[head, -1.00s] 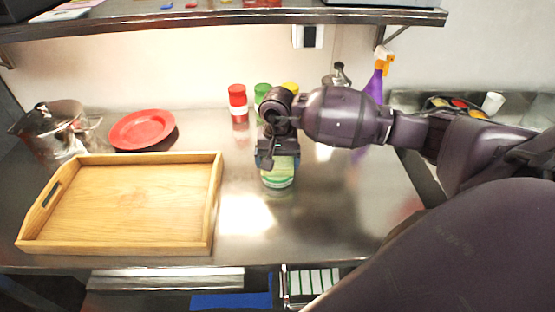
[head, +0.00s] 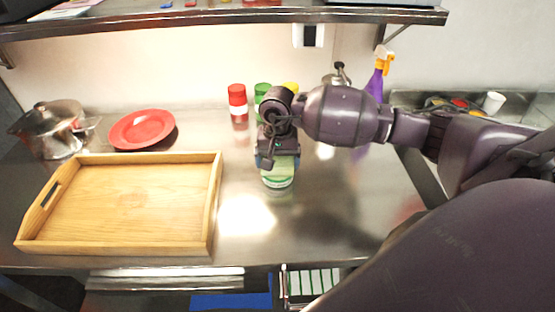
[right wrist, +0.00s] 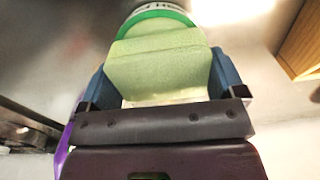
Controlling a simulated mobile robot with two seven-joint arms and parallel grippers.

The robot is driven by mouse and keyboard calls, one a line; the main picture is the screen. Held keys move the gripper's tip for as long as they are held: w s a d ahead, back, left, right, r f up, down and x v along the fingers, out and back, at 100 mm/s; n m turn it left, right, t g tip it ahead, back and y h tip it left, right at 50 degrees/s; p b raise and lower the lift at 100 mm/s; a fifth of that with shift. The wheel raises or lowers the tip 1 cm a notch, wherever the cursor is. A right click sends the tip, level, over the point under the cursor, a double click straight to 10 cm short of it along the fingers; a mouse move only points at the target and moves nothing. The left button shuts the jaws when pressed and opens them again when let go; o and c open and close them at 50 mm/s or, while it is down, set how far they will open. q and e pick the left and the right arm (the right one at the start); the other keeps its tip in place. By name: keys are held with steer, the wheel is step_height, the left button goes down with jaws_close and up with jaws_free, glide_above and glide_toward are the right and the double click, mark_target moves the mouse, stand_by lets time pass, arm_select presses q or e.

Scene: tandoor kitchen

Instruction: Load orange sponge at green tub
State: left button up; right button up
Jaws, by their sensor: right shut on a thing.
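A pale green and white tub (head: 278,180) with darker green bands stands upright on the steel counter, right of the wooden tray. My right gripper (head: 278,160) points down at it from above. In the right wrist view, its blue fingers close on both sides of a pale green body (right wrist: 160,70), which I take to be the tub. A green rim (right wrist: 160,12) with white and dark lettering shows beyond it. I cannot tell whether the pale green body is a separate block. No orange sponge can be made out. My left gripper is not in view.
A wooden tray (head: 213,200) lies on the counter at left. Behind it are a steel pot (head: 50,130) and a red plate (head: 142,129). Red (head: 237,103), green and yellow jars and a purple spray bottle (head: 376,85) stand at the back. A shelf overhangs the counter.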

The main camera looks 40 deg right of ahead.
mark_target(278, 159)
steer(key=shift+s+f, duration=0.1)
steer(key=shift+f, duration=0.1)
stand_by(0.5)
stand_by(0.5)
steer(key=shift+r, duration=0.5)
steer(key=shift+r+p, duration=0.85)
steer(key=shift+r, duration=1.4)
steer(key=shift+r+p, duration=0.3)
steer(key=shift+r, duration=0.6)
